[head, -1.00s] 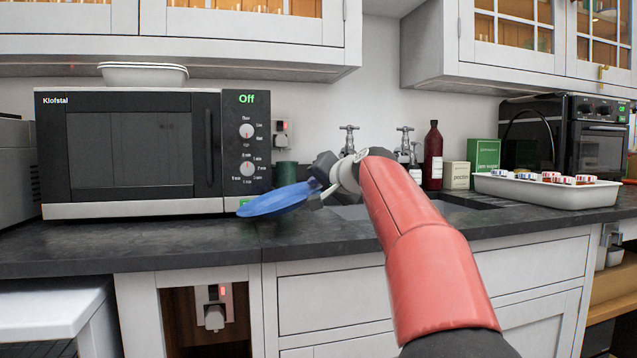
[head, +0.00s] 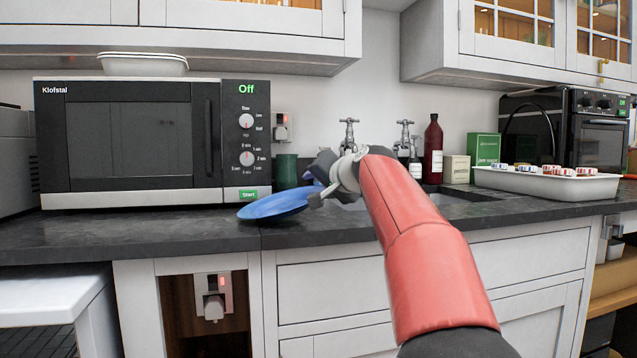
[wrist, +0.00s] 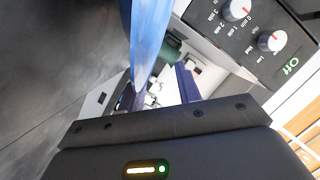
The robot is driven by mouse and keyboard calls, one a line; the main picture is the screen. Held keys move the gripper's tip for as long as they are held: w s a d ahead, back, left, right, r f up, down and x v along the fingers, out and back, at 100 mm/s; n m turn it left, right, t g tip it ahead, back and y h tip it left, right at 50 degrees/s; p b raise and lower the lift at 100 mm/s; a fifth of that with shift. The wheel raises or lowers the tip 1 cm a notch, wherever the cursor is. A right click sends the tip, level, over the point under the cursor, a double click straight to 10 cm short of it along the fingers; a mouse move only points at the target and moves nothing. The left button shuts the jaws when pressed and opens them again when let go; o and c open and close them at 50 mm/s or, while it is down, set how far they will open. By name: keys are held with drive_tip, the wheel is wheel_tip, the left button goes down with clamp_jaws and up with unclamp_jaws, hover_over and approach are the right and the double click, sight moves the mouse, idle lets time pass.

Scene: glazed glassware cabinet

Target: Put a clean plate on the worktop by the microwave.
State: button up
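A blue plate (head: 275,205) is at the worktop (head: 150,232), just right of and in front of the microwave (head: 130,143). It looks slightly tilted, its right side higher; I cannot tell how much of its underside touches the worktop. My gripper (head: 314,186) is at the plate's right rim with its fingers spread. In the wrist view the plate (wrist: 148,45) shows nearly edge-on between the fingers, with a gap to the right-hand finger (wrist: 187,82).
A green canister (head: 286,171) stands behind the plate by the wall. The sink taps (head: 349,137), a dark red bottle (head: 433,150) and a white tray (head: 545,184) are to the right. Worktop in front of the microwave is clear.

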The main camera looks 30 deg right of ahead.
drive_tip(key=b+v, duration=0.2)
drive_tip(key=v, duration=0.5)
drive_tip(key=shift+s+r, duration=0.15)
drive_tip(key=shift+s, duration=0.25)
